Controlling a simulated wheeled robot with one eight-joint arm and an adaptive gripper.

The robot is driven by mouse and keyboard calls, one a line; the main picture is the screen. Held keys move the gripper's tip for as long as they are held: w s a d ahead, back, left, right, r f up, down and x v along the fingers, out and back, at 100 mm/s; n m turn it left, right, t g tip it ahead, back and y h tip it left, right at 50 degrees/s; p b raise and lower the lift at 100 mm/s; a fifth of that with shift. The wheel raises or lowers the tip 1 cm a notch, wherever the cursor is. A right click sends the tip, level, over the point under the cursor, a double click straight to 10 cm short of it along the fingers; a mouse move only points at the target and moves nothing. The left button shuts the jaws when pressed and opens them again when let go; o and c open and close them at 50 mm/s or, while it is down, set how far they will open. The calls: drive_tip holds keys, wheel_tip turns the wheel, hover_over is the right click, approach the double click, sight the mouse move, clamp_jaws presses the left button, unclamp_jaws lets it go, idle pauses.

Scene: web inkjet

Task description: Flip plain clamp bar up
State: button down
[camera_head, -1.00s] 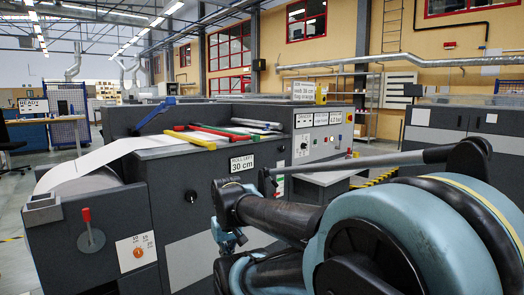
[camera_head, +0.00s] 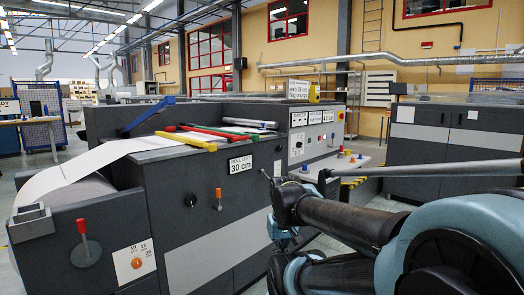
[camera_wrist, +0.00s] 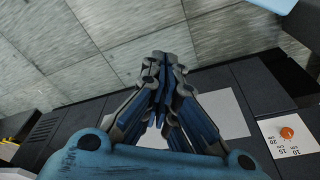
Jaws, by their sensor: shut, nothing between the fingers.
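A dark grey press machine (camera_head: 215,165) fills the middle of the head view. On its top a yellow bar (camera_head: 186,141), a red bar (camera_head: 214,134) and a green bar (camera_head: 222,131) lie flat across the white web (camera_head: 110,153). Pale, uncoloured bars (camera_head: 250,123) lie behind them. A blue bar (camera_head: 148,116) at the left is tilted up. I cannot tell for sure which one is the plain clamp bar. My gripper (camera_wrist: 164,65) is shut and empty in the wrist view, above the floor beside the machine. It touches no bar.
A red-handled lever (camera_head: 84,237) and an orange knob (camera_head: 137,263) are on the near end. An orange-tipped lever (camera_head: 218,198) is on the machine's side. More cabinets (camera_head: 450,137) stand at the right. Grey tiled floor (camera_wrist: 210,35) shows in the wrist view.

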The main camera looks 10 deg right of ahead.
drive_tip(key=w+a+r+m+t+y, duration=0.2)
drive_tip(key=w+a+r+m+y, duration=0.15)
drive_tip(key=w, duration=0.55)
drive_tip(key=w+a+r+m+t+y, duration=0.1)
drive_tip(key=w+a+r+m+y, duration=0.15)
drive_tip(key=w+r+m, duration=0.45)
drive_tip(key=w+a+r+m+t+y, duration=0.2)
drive_tip(key=w+y, duration=0.1)
drive_tip(key=w, duration=0.8)
drive_tip(key=w+d+r+m+t+y, duration=0.2)
drive_tip(key=w+d+m+t, duration=0.2)
drive_tip(key=w+d+m, duration=0.3)
drive_tip(key=w+d+r+m+t+y, duration=0.2)
drive_tip(key=w+d+m+t, duration=0.3)
drive_tip(key=w, duration=0.8)
drive_tip(key=d+m, duration=0.1)
drive_tip(key=d, duration=0.2)
drive_tip(key=shift+d+r+m, duration=0.35)
